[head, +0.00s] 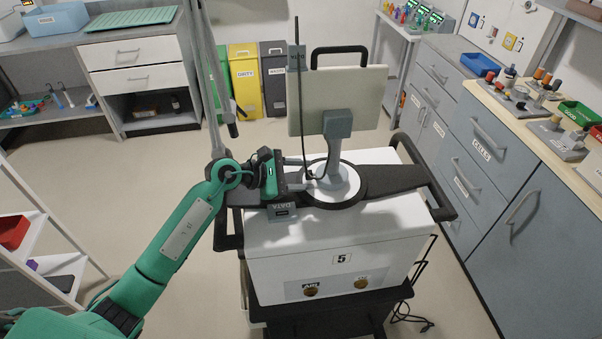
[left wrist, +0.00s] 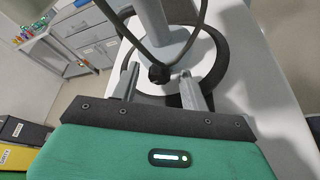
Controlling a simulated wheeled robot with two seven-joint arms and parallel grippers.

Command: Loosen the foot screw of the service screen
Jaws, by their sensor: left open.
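The service screen (head: 345,100) stands on a grey post with a round white foot (head: 345,182) on top of the white ventilator cart, its back towards me. The foot screw, a small black knob (left wrist: 158,75), sits at the near side of the foot in the left wrist view. My left gripper (head: 311,173) reaches in from the left at foot height. Its two fingers are open, one on each side of the knob in the left wrist view (left wrist: 161,84), with gaps visible. The knob is hard to make out in the head view. My right gripper is not in view.
A black cable (head: 299,100) hangs past the screen's left side and loops above the knob. A dark ring and shelf (head: 395,178) surround the foot. Drawer cabinets (head: 480,150) stand at right; yellow and grey bins (head: 245,80) stand behind.

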